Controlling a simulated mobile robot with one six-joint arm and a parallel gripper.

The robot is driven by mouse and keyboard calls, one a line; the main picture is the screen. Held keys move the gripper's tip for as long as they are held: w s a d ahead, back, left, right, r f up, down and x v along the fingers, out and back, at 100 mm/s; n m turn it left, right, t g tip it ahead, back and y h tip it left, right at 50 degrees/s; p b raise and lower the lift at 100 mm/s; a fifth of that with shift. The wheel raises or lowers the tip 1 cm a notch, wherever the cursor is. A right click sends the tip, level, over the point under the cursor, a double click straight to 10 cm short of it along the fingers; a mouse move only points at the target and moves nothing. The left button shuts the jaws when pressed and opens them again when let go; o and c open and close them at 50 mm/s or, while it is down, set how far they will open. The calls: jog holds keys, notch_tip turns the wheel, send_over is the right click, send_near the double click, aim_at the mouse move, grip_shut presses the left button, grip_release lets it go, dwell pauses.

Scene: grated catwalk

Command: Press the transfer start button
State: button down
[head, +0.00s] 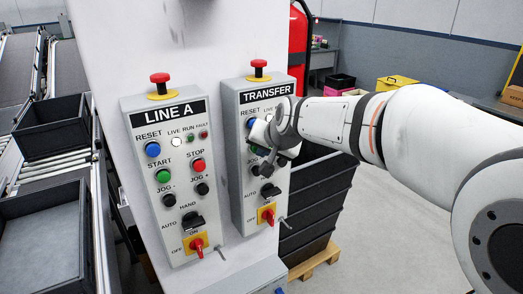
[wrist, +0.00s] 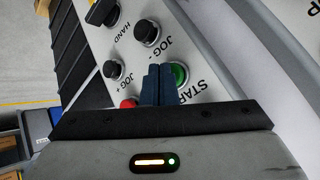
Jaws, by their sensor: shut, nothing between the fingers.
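The TRANSFER control box (head: 236,165) is on the right of a pale column in the head view. My gripper (head: 262,149) is in front of it and hides its start and stop area there. In the wrist view the green start button (wrist: 181,73) shows beside and partly behind my shut fingers (wrist: 160,72). The fingers are empty. I cannot tell whether they touch the button. The red stop button (wrist: 128,103) is partly hidden by the gripper body. Two black jog buttons (wrist: 147,32) show beyond the fingertips. The blue reset button (head: 251,122) is partly visible.
The similar LINE A box (head: 135,180) is to the left, with its own green start button (head: 163,176). A red emergency stop (head: 259,64) tops the TRANSFER box. Black crates (head: 312,215) on a pallet stand behind at right. Conveyors (head: 40,155) are at left.

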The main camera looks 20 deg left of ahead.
jog(key=shift+w+a, duration=0.25)
jog(key=shift+a, duration=0.05)
dwell(0.5)
jog(key=shift+d, duration=0.1)
jog(key=shift+s+d+b, duration=0.6)
jog(key=shift+s+d, duration=0.15)
jog(key=shift+d, duration=0.05)
